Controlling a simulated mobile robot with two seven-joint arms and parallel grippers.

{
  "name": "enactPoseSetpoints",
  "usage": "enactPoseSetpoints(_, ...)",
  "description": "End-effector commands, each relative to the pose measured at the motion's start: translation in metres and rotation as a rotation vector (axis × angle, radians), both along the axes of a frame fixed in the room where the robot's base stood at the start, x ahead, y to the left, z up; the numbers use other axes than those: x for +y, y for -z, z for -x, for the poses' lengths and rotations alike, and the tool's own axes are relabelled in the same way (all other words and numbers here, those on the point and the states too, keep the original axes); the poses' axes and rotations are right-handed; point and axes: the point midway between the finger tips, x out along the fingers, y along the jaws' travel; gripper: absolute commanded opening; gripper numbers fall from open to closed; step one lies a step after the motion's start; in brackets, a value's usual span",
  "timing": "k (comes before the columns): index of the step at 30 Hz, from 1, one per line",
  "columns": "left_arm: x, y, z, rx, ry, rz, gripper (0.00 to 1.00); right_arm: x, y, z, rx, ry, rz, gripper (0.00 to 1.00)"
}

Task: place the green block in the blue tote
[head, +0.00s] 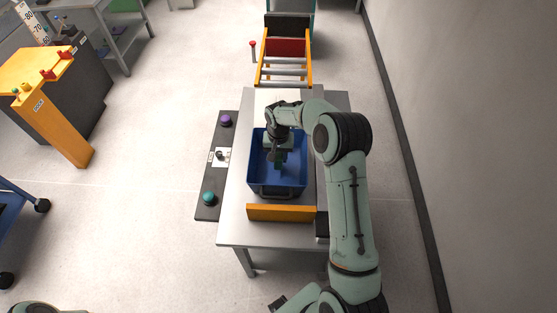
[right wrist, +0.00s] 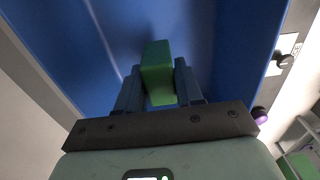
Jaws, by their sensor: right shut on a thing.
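The blue tote (head: 258,178) stands on the metal table below me in the head view, and its blue inside fills much of the right wrist view (right wrist: 215,50). My right gripper (head: 280,164) points down over the tote, within its outline. In the right wrist view, its fingers are shut on the green block (right wrist: 157,72), which sticks out past the fingertips. In the head view the block is small and mostly hidden by the gripper. I cannot tell whether the block touches the tote floor. My left gripper is not in view.
A grey panel (head: 206,185) with a purple knob (head: 226,120) and a teal knob (head: 209,198) lies along the table's left side. An orange bar (head: 280,213) stands in front of the tote. An orange-railed conveyor (head: 286,70) lies behind. A wall (head: 455,150) rises at right.

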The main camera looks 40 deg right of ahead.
Motion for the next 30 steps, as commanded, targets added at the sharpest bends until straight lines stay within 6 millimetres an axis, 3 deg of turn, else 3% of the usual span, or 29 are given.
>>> enactPoseSetpoints(5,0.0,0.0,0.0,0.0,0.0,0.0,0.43,0.0,0.027,0.001,0.002,0.0,-0.002,0.04)
enactPoseSetpoints(17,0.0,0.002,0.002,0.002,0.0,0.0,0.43,0.0,0.032,0.001,0.001,0.001,0.0,0.04)
enactPoseSetpoints(18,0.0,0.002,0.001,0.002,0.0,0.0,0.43,0.0,0.032,0.0,0.001,0.001,0.0,0.49)
enactPoseSetpoints(19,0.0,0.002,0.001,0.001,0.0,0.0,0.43,0.0,0.031,0.0,0.001,0.001,0.0,0.59)
enactPoseSetpoints(30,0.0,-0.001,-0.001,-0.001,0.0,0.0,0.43,0.0,0.026,0.0,0.001,0.001,-0.001,0.62)
